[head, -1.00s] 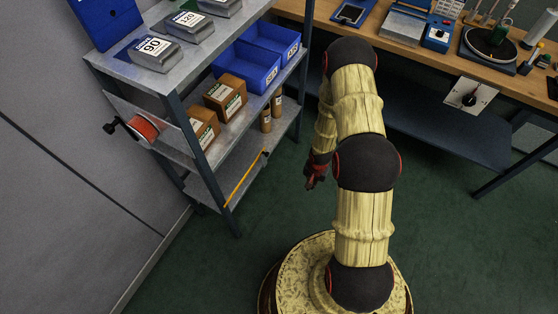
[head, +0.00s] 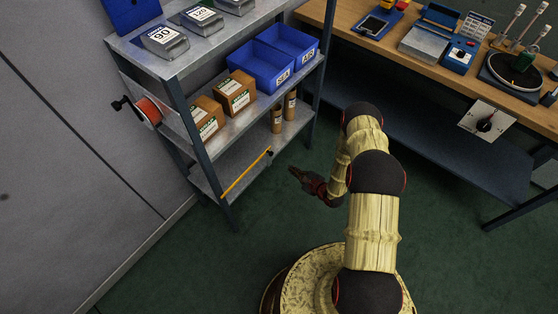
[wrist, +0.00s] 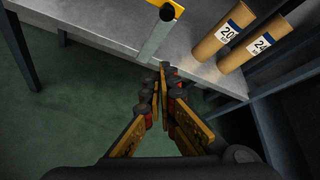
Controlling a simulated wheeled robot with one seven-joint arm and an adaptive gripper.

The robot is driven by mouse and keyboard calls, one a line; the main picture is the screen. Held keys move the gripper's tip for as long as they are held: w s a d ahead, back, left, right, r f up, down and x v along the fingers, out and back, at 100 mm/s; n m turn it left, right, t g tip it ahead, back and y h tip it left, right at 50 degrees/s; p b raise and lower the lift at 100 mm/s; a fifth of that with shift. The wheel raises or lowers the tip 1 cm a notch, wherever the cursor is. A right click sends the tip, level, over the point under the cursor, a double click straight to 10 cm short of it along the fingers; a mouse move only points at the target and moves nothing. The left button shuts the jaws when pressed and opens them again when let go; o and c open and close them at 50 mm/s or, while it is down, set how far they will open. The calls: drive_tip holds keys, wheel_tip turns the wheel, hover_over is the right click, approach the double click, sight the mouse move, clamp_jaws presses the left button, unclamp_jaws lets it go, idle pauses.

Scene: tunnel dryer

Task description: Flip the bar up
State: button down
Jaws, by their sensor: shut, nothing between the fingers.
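The yellow bar (head: 245,174) runs along the front of the bottom shelf in the head view, slanting up to the right, with a dark knob at its right end. In the wrist view the bar's end (wrist: 140,3) shows at the top edge, with the black knob (wrist: 167,13) and a pale grey strip (wrist: 155,40) below it. My gripper (head: 292,171) is to the right of the bar's knob end, apart from it, over the floor. In the wrist view my gripper (wrist: 163,72) has its fingertips together and empty, just below the grey strip. Most of the bar is outside the wrist view.
The shelf rack (head: 176,103) holds brown boxes (head: 236,92), blue bins (head: 262,65) and two cardboard tubes (head: 277,120). The tubes also show in the wrist view (wrist: 222,36). A rack leg (head: 312,95) stands behind my gripper. A workbench (head: 400,50) is at the right. Green floor is clear.

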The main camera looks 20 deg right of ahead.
drive_tip(key=shift+w+r+m, duration=0.1)
drive_tip(key=shift+r+m, duration=0.05)
drive_tip(key=shift+m, duration=0.35)
drive_tip(key=b+x, duration=0.4)
drive_tip(key=x, duration=0.6)
drive_tip(key=r, duration=0.1)
drive_tip(key=a+r, duration=0.1)
drive_tip(key=r, duration=0.1)
drive_tip(key=shift+s+a+r, duration=0.25)
drive_tip(key=shift+a+r, duration=0.1)
drive_tip(key=shift+a, duration=0.05)
